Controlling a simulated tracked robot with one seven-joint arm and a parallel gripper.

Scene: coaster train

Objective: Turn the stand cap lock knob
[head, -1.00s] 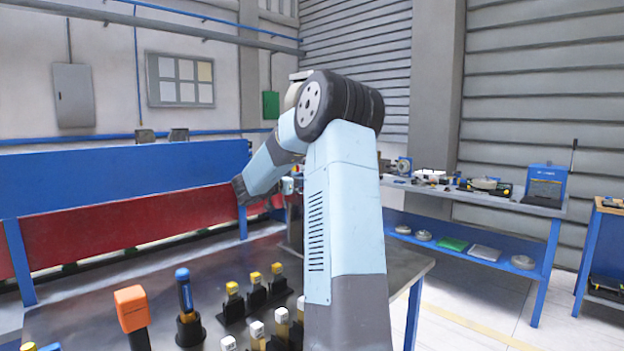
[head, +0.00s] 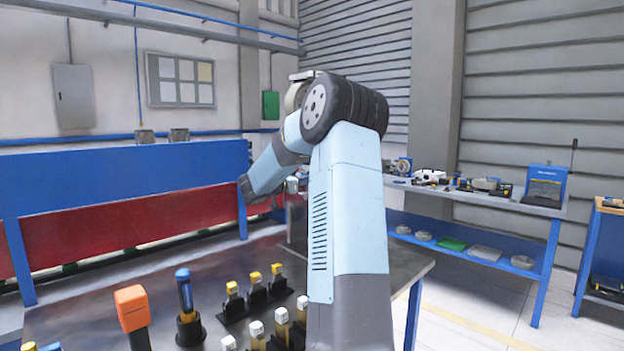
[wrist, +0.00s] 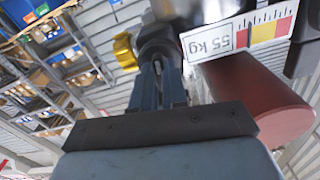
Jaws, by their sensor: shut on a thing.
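In the wrist view, my gripper (wrist: 160,66) reaches up with its two blue-grey fingers close together. The fingertips are shut on a dark round part that looks like the stand cap lock knob (wrist: 158,38). A yellow piece (wrist: 125,51) sits just left of it. A dark red cylinder (wrist: 255,95) is below the label. In the head view, my arm bends down behind itself, and the gripper and knob are hidden there.
The dark metal table (head: 90,315) carries an orange-topped tool (head: 131,308), a blue-handled tool in a black holder (head: 185,300), and several yellow-topped pieces (head: 255,288). A blue-legged bench (head: 480,200) with equipment stands at the right. A blue and red barrier (head: 120,195) runs behind the table.

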